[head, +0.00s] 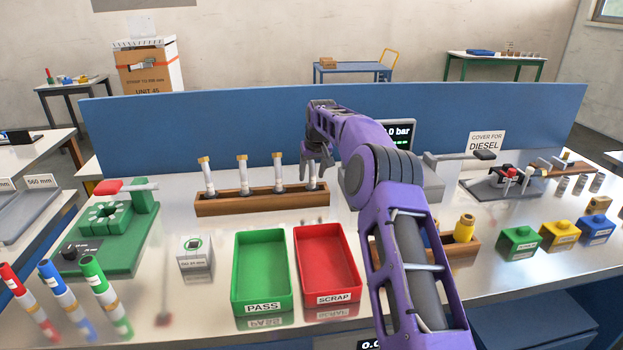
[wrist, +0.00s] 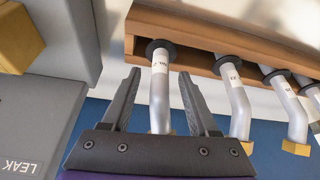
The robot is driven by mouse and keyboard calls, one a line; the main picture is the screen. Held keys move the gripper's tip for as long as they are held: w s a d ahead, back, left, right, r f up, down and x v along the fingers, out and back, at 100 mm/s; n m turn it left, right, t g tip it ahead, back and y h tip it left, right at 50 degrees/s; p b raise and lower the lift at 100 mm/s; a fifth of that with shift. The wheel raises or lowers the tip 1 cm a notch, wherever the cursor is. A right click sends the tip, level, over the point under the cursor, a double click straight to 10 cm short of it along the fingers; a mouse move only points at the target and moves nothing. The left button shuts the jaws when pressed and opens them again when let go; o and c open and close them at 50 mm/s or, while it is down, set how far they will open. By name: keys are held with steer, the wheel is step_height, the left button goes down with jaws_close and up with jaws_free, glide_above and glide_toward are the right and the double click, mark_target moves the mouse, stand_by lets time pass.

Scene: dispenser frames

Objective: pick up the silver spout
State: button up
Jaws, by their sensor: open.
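Several silver spouts with black collars, white labels and yellowish tips stand in a row in a wooden rack (head: 262,204). The rack also shows in the wrist view (wrist: 215,37). The rightmost silver spout (head: 312,184) is partly hidden by my gripper (head: 315,168) in the head view. In the wrist view my gripper (wrist: 160,78) is open, with one dark finger on each side of a silver spout (wrist: 160,95). Gaps show between the fingers and its tube. The other spouts (wrist: 237,100) stand to the right there; in the head view, they are to the left (head: 243,177).
A green PASS tray (head: 262,310) and a red SCRAP tray (head: 335,297) lie in front of the rack. A grey box marked LEAK (wrist: 35,125) is left in the wrist view. A blue partition (head: 220,125) stands behind the rack.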

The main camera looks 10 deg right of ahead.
steer(key=shift+c, duration=0.2)
jaws_close()
steer(key=shift+r, duration=0.15)
